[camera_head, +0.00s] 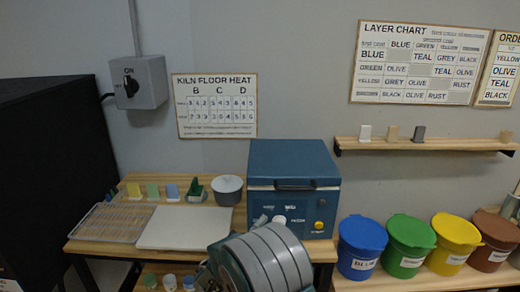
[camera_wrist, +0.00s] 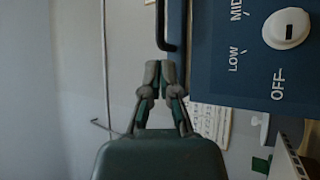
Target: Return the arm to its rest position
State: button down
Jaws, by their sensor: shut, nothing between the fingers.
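My gripper (camera_wrist: 160,72) shows in the wrist view with its two fingertips together and nothing between them. The blue kiln-like box (camera_head: 293,185) stands on the wooden table in the head view. Its front fills the upper right of the wrist view, with a white dial (camera_wrist: 286,28) and the words LOW, MID and OFF. A dark handle bar (camera_wrist: 161,25) lies just above the fingertips in the picture; I cannot tell whether they touch. In the head view my arm's rounded grey link rises at the bottom centre, in front of the box's lower left, and the fingers are not clear there.
A white board (camera_head: 187,228), a wire rack (camera_head: 113,222) and a grey round pot (camera_head: 227,190) share the table. Blue (camera_head: 361,247), green (camera_head: 410,245) and yellow (camera_head: 455,238) buckets stand to the right. A wall shelf (camera_head: 430,144) holds small tiles. A black cabinet (camera_head: 50,180) stands left.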

jog(key=s+d+r+m+g+y, duration=0.2)
jog(key=s+d+r+g, duration=0.1)
jog(key=s+d+g, duration=0.55)
jog(key=s+d+r+m+g+y, duration=0.15)
jog(key=s+d+g, duration=0.45)
jog(key=d, duration=0.6)
jog(key=s+a+m+t+y, duration=0.1)
jog(key=s+a+t+y, duration=0.2)
jog(key=s+y, duration=0.9)
jog(key=s+a+r, duration=0.1)
jog(key=s, duration=0.3)
jog(key=shift+s+a+m+y, duration=0.15)
jog(key=shift+s+m+y, duration=0.1)
jog(key=shift+m+y, duration=0.1)
